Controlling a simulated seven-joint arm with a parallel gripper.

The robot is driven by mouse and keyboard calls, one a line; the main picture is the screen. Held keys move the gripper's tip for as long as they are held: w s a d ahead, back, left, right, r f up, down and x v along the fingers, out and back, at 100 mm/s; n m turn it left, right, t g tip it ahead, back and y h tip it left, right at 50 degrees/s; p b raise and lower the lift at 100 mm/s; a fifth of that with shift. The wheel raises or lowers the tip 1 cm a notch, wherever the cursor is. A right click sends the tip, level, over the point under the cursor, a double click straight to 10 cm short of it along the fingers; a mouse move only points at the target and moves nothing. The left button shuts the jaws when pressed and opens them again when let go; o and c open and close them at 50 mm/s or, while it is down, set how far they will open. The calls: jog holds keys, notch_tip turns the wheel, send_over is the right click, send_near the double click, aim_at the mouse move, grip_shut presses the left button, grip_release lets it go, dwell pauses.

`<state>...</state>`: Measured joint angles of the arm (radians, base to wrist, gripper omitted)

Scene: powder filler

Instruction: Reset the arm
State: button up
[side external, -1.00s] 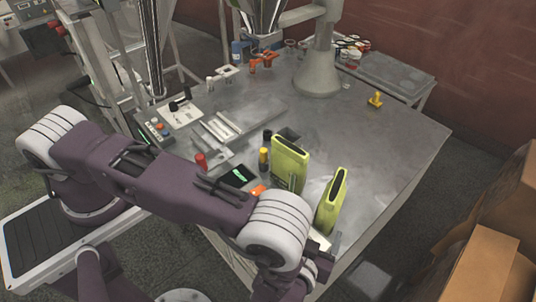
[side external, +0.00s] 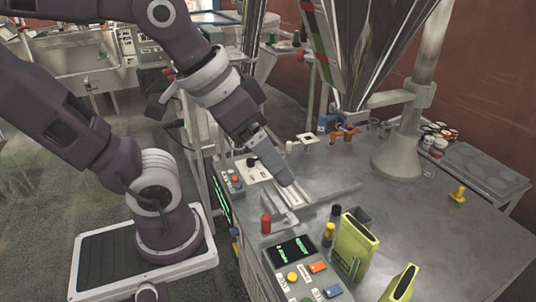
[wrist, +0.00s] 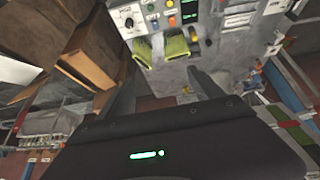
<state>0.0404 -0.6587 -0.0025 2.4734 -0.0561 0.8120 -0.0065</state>
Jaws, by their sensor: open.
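My gripper (side external: 288,182) is at the end of my purple and white arm, which reaches in from the left in the side external view. It points down over the work table near a white tray-like fixture. One grey finger shows clearly there. In the wrist view my gripper (wrist: 160,76) has its two dark fingers spread apart with nothing between them. Two yellow-green pouches stand on the table: one (side external: 352,248) upright, the other (side external: 398,286) partly cut off by the lower edge. Both pouches also show in the wrist view.
A metal hopper (side external: 352,45) hangs over the back of the table beside a grey column (side external: 398,150). A control panel (side external: 300,268) is at the table's front. Red and yellow-capped items stand near it. Cardboard boxes (wrist: 92,55) show in the wrist view. The table's right side is mostly clear.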

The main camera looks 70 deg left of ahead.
jog(key=s+a, duration=0.1)
jog(key=s, duration=0.1)
jog(key=shift+s+a+f+y, duration=0.35)
jog(key=shift+f+y, duration=0.05)
dwell(0.9)
